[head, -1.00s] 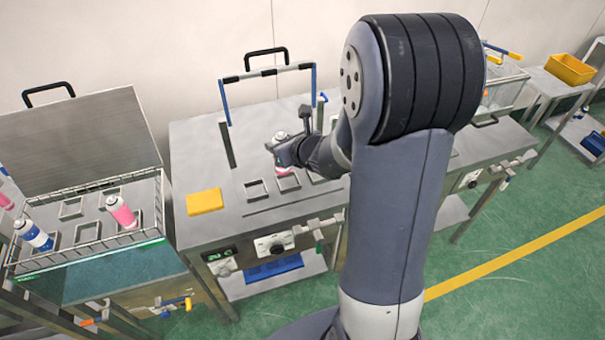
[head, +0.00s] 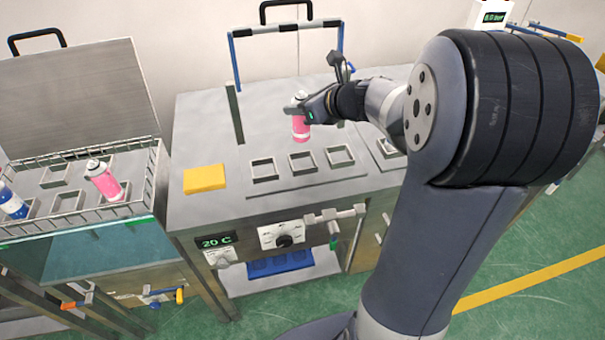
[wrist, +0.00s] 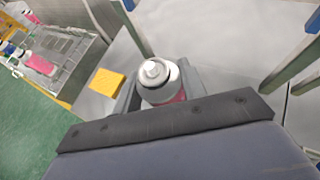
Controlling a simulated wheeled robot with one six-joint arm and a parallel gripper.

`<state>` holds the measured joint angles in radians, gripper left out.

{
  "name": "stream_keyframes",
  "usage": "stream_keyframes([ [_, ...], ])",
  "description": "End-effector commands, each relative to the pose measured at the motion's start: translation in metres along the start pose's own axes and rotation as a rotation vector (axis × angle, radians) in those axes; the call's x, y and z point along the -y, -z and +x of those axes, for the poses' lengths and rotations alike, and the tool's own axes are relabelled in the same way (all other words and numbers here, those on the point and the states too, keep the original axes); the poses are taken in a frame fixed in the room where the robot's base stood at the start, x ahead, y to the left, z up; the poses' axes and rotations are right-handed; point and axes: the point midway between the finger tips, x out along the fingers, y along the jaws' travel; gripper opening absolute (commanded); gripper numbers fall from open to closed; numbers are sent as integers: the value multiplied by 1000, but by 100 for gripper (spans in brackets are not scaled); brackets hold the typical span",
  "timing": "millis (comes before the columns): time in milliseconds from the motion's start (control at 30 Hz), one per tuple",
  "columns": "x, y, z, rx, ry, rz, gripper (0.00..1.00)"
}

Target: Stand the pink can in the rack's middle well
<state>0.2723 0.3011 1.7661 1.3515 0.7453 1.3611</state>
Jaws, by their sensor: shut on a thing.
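A pink can (head: 301,130) with a white and grey top is held upright in my gripper (head: 306,110). The jaws are shut on its upper part. In the wrist view the can's valve top (wrist: 158,78) shows between the jaws, and its lower body is hidden. A rack (head: 292,192) with three square wells in a row lies on the steel bench. In the head view the can's base shows just behind and above the empty middle well (head: 302,163), apart from it. The left well (head: 265,172) and right well (head: 340,157) are empty too.
A yellow block (head: 204,179) lies left of the rack. A wire basket (head: 150,190) at the left holds another pink can (head: 104,182) and a blue can (head: 12,203). A blue-and-black frame (head: 235,70) stands behind the rack.

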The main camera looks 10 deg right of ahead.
Motion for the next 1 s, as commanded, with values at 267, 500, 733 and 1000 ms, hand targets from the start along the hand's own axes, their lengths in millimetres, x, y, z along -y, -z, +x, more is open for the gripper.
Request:
stream_keyframes([
  [267,1,39,19,-2,-7,2,1],
  [500,1,61,31,0,-7,-1,1],
  [733,1,88,46,0,-6,0,1],
  [1000,1,89,46,1,-5,-3,1],
])
